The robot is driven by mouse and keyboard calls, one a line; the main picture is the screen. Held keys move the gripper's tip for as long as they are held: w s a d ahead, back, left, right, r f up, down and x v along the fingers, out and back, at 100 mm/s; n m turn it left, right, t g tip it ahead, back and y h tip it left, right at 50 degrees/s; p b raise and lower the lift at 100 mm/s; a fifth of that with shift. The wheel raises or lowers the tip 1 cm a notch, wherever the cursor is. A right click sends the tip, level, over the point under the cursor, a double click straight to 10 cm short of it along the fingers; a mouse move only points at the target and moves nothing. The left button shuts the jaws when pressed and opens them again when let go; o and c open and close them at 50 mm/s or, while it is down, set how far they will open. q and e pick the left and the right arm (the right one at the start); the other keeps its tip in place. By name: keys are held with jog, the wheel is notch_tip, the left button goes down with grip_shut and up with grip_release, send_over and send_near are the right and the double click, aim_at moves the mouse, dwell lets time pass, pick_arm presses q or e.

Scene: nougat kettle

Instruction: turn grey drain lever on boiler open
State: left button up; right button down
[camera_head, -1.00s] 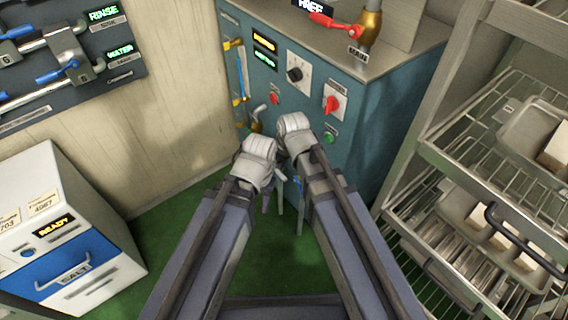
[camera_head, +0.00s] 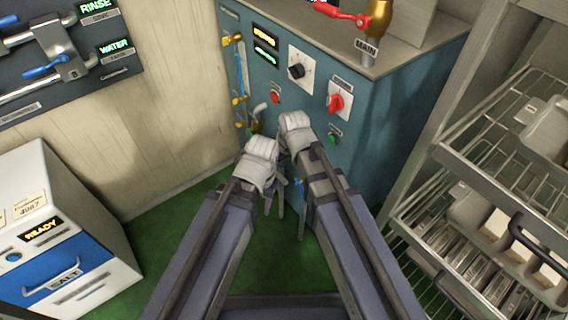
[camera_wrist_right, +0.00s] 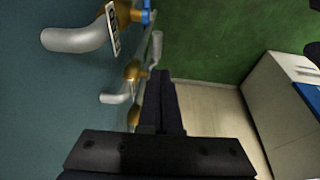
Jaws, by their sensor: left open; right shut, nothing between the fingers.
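The boiler is a teal cabinet (camera_head: 385,130) beyond both arms. A grey lever (camera_head: 260,108) on a brass valve (camera_head: 256,127) shows at its lower left in the head view; I cannot tell if this is the drain lever. My left gripper (camera_head: 275,203) is open and points down in front of the boiler. My right gripper (camera_head: 301,222) is shut and empty, close to the boiler's front. In the right wrist view the shut fingers (camera_wrist_right: 160,100) are beside a small grey handle (camera_wrist_right: 113,98), apart from it. A larger grey spout or handle (camera_wrist_right: 75,40) with a label sits farther up.
A blue handle (camera_head: 299,185) shows by the right gripper. A wire rack with trays (camera_head: 500,170) stands at the right. A white-and-blue salt cabinet (camera_head: 70,255) is at the left. Pipes with blue levers (camera_head: 50,67) hang on the wall. Green floor lies clear between.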

aim_at(284, 182)
jog(key=b+x, duration=0.2)
jog(key=x, duration=0.1)
jog(key=b+x, duration=0.5)
jog(key=x, duration=0.1)
jog(key=shift+s+d+b, duration=0.3)
jog(key=shift+d, duration=0.05)
jog(key=shift+d+f+b, duration=0.1)
jog(key=shift+f+b, duration=0.3)
jog(key=shift+s+d+f+b, duration=0.1)
jog(key=shift+f+b, duration=0.3)
jog(key=shift+s+d+f+b, duration=0.15)
jog(key=shift+s+f+b, duration=0.05)
jog(key=shift+f+b, duration=2.2)
jog(key=shift+r, duration=0.15)
